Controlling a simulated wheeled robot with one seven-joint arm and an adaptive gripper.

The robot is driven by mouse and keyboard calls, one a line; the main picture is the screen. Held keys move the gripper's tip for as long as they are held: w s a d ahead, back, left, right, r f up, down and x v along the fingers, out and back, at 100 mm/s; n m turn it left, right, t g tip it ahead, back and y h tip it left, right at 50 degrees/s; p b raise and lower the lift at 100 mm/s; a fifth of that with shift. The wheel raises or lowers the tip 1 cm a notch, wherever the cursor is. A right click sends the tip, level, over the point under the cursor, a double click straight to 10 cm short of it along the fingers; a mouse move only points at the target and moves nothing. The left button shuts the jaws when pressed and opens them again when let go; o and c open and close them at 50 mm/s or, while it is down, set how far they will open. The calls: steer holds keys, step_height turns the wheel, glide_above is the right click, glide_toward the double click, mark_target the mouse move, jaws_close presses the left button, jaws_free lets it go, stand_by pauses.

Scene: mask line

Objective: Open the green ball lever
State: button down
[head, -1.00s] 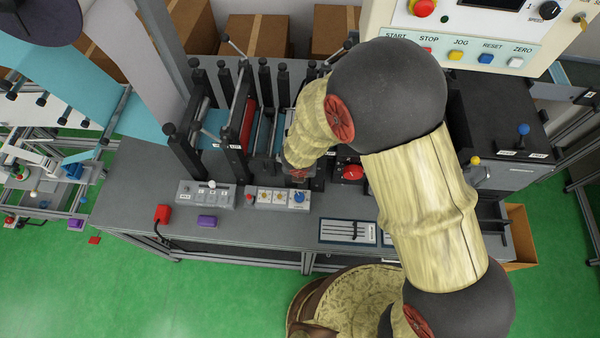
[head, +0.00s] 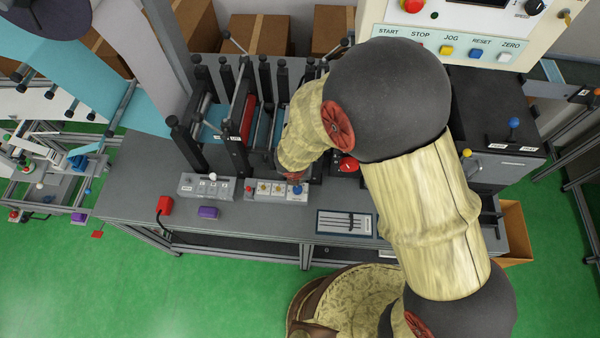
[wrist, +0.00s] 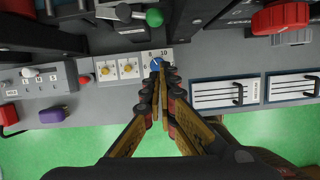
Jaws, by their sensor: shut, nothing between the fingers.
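The green ball (wrist: 154,17) sits on the end of a short lever (wrist: 138,14) that reaches right from a dark round pivot (wrist: 123,12), at the top of the wrist view. My gripper (wrist: 159,72) is shut and empty. Its fingertips show just below the blue knob (wrist: 155,63) on the grey control strip, apart from the green ball, which is farther up the picture. In the head view my own arm hides the green ball and most of the gripper.
Yellow knobs (wrist: 126,68) sit left of the blue knob. A white-ball lever (wrist: 30,73), a purple block (wrist: 52,115) and a red knob (wrist: 280,17) are nearby. Slotted panels (wrist: 225,92) lie on the right. Dark machine bars (wrist: 40,38) border the lever.

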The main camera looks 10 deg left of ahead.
steer(key=p+v, duration=0.2)
steer(key=v, duration=0.5)
steer(key=shift+w+a+r, duration=0.2)
steer(key=shift+w+r, duration=0.05)
steer(key=shift+r, duration=0.15)
steer(key=shift+s, duration=0.1)
